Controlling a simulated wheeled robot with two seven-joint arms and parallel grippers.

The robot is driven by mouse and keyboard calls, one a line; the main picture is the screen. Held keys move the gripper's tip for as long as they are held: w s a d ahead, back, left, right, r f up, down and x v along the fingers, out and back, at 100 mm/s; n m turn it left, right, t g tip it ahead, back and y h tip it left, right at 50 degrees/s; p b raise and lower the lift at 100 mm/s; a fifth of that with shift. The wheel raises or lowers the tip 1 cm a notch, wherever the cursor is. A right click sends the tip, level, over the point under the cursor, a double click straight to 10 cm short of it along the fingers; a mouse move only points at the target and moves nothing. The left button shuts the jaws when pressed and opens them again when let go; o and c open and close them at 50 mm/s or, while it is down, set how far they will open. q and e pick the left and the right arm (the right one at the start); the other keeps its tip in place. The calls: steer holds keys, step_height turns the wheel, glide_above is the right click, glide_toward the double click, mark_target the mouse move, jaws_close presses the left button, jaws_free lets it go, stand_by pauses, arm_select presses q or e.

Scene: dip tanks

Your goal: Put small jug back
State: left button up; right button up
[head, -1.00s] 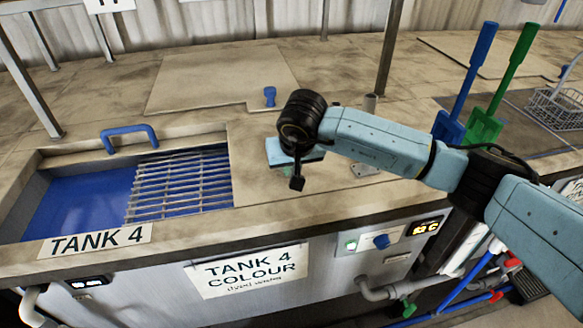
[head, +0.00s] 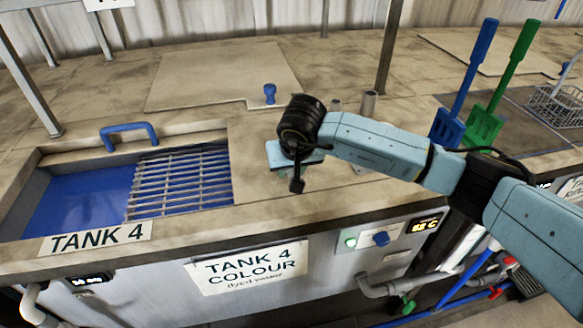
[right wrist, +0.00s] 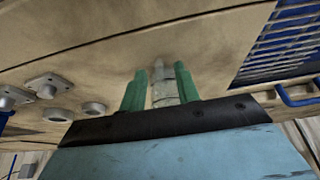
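My right gripper (right wrist: 160,88) has green fingers, which close on a pale grey cylindrical thing that I take for the small jug (right wrist: 164,92). Little gap shows between the fingers and its sides. In the head view, my right gripper (head: 285,168) hangs pointing down over the bench strip right of the tank 4 opening. The wrist and the light blue gripper body hide the jug there. I cannot tell whether its base touches the bench top. My left gripper is not in view.
Tank 4's blue basin (head: 80,203) and metal grating (head: 180,185) lie left of my gripper. Grey posts (head: 369,105) stand behind my forearm. A blue paddle (head: 465,90) and a green paddle (head: 505,90) stand at right, near a wire basket (head: 558,105).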

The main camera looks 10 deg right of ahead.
steer(key=b+v, duration=0.1)
steer(key=v, duration=1.1)
steer(key=shift+b, duration=0.35)
steer(key=shift+r, duration=0.1)
